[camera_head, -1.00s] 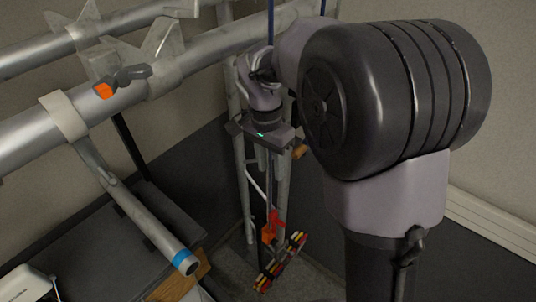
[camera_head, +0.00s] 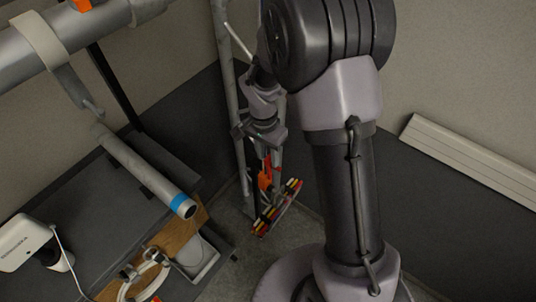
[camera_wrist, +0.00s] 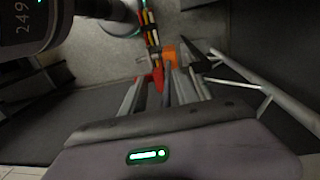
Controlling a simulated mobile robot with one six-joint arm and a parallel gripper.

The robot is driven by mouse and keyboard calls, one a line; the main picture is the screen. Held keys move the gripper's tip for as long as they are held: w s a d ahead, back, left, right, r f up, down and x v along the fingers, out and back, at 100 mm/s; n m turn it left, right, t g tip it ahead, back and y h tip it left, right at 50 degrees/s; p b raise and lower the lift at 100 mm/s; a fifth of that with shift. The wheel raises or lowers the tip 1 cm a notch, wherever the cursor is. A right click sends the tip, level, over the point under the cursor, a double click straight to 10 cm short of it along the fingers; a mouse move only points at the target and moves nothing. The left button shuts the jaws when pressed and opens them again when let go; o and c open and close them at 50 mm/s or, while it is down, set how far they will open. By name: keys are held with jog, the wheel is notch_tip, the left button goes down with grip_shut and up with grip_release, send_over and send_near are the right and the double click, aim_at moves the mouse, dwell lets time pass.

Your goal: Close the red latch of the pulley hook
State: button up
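The pulley hook shows as an orange piece (camera_head: 265,178) low beside the truss uprights in the head view, just below my gripper (camera_head: 268,148). In the wrist view its orange body (camera_wrist: 170,52) is at upper centre, with a red part (camera_wrist: 157,76), likely the red latch, just below and left of it. I cannot tell whether the latch is open or closed. A bundle of coloured cables (camera_head: 278,208) hangs at the hook and also shows in the wrist view (camera_wrist: 150,28). My gripper points down; its fingers are too hidden to tell open from shut.
Truss tubes (camera_head: 228,95) stand close to my gripper. A horizontal tube with a blue band (camera_head: 150,173) projects at left, above a dark bench with a white device (camera_head: 30,243). The grey floor around the cable bundle is partly clear.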

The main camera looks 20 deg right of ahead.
grip_shut()
jog(key=shift+w, duration=0.1)
dwell(1.2)
